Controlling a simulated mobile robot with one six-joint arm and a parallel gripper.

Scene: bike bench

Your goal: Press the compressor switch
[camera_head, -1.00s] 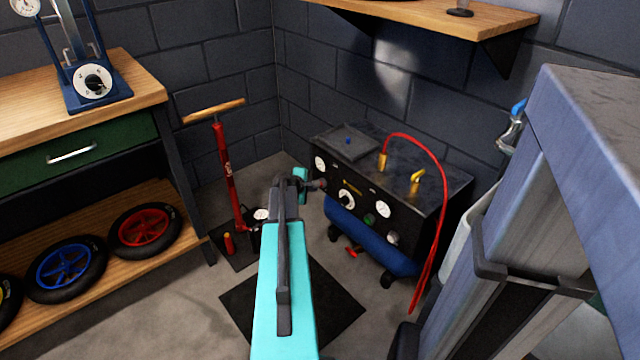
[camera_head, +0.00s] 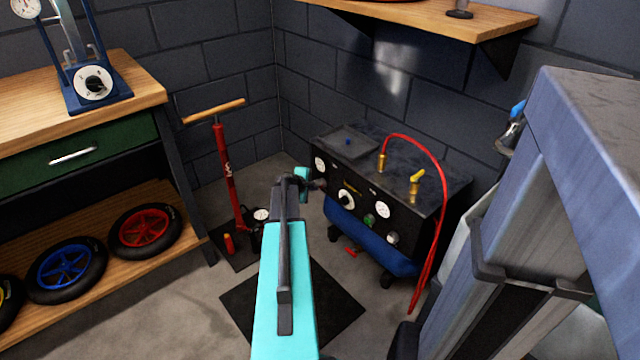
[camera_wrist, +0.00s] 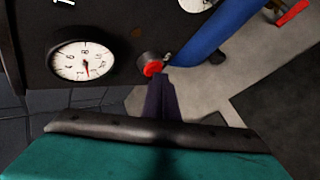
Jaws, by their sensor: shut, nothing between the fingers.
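The compressor (camera_head: 440,190) stands on the floor against the wall, with a black front panel and a blue tank (camera_head: 375,235) below. Its panel carries gauges, a knob (camera_head: 346,199), a green button (camera_head: 369,220) and a pale round fitting (camera_head: 392,238). In the wrist view a red button (camera_wrist: 152,69) in a grey collar sits beside a white gauge (camera_wrist: 82,61). My gripper (camera_head: 317,184) is at the panel's left end, and its arm hides part of that area. In the wrist view my shut fingers (camera_wrist: 160,88) are empty and point at the red button; I cannot tell whether they touch it.
A red hose (camera_head: 437,215) loops from the compressor top to the floor. A red floor pump (camera_head: 229,180) stands left of my arm. A wooden bench (camera_head: 140,85) with wheels on its lower shelf is at left. A wooden wall shelf (camera_head: 470,22) hangs above.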

